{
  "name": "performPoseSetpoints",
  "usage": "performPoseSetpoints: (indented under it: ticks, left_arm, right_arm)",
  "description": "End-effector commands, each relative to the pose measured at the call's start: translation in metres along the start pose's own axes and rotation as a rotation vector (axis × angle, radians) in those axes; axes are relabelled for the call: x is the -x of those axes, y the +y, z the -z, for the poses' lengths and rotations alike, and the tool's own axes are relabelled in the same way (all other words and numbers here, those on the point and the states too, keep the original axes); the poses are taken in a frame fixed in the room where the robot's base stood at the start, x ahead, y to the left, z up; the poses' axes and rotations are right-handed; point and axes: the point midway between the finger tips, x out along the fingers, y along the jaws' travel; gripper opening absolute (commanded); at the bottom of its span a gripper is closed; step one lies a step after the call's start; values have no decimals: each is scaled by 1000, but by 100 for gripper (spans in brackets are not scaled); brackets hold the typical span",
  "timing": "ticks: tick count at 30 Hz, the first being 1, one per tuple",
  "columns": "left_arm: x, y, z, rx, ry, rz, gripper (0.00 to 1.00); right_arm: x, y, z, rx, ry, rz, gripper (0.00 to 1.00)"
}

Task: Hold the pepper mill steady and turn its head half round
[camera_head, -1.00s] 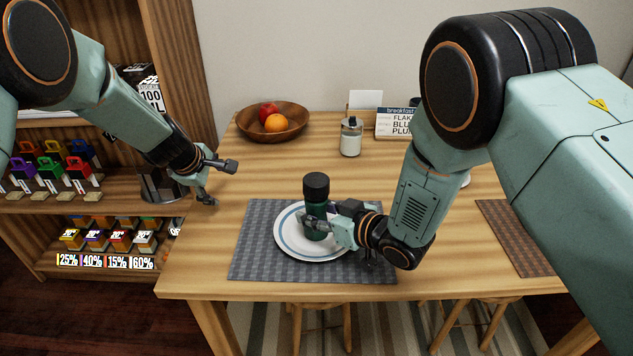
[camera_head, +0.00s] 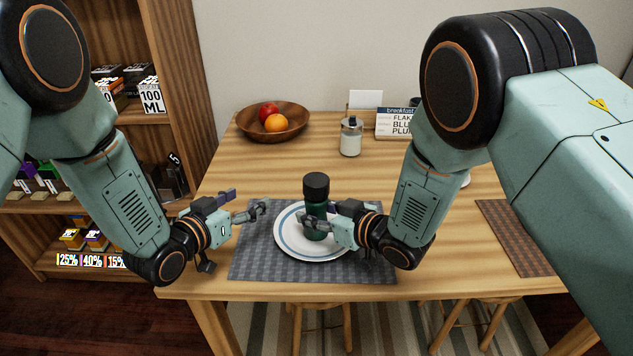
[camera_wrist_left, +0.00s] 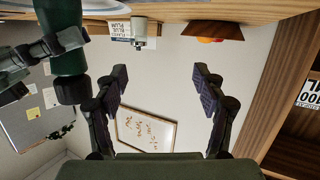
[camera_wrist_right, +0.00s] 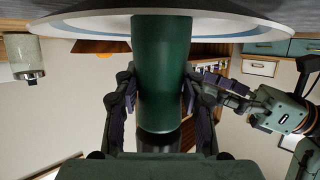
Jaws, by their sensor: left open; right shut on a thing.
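The pepper mill (camera_head: 316,192) has a dark green body and a black head, and stands upright on a white plate with a blue ring (camera_head: 290,246). My right gripper (camera_head: 311,222) is shut on its green body, low down; the right wrist view shows the body (camera_wrist_right: 161,70) between the fingers. My left gripper (camera_head: 248,203) is open and empty, left of the mill and apart from it, over the grey placemat's left side. In the left wrist view the mill's black head (camera_wrist_left: 73,90) is left of my open fingers (camera_wrist_left: 160,85).
The grey placemat (camera_head: 253,265) lies under the plate. A wooden bowl (camera_head: 252,127) with fruit, a glass jar (camera_head: 350,138) and a breakfast sign (camera_head: 393,124) stand at the back. A shelf (camera_head: 185,90) is at the left.

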Motion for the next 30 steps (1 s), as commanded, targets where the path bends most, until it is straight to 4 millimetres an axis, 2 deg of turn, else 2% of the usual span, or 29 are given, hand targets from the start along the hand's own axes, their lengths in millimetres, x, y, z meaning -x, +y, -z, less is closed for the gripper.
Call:
performPoseSetpoints:
  ticks: [3, 6, 9, 14, 20, 30]
  left_arm:
    - [20, 41, 7, -66, 81, -136, 70]
    - [36, 67, 14, -99, 147, -225, 70]
    - [49, 85, 20, -113, 198, -285, 70]
    - [58, 98, 25, -122, 235, -328, 70]
    - [42, 105, 29, -127, 238, -333, 70]
    - [-14, 125, 42, -125, 238, -332, 70]
  right_arm:
    - [0, 0, 0, 0, 1, 0, 2]
    - [0, 0, 1, 0, 1, 0, 2]
    - [0, 0, 1, 0, 1, 0, 2]
    - [0, 0, 1, 0, 1, 0, 2]
    - [0, 0, 1, 0, 2, 0, 2]
    - [0, 0, 1, 0, 1, 0, 2]
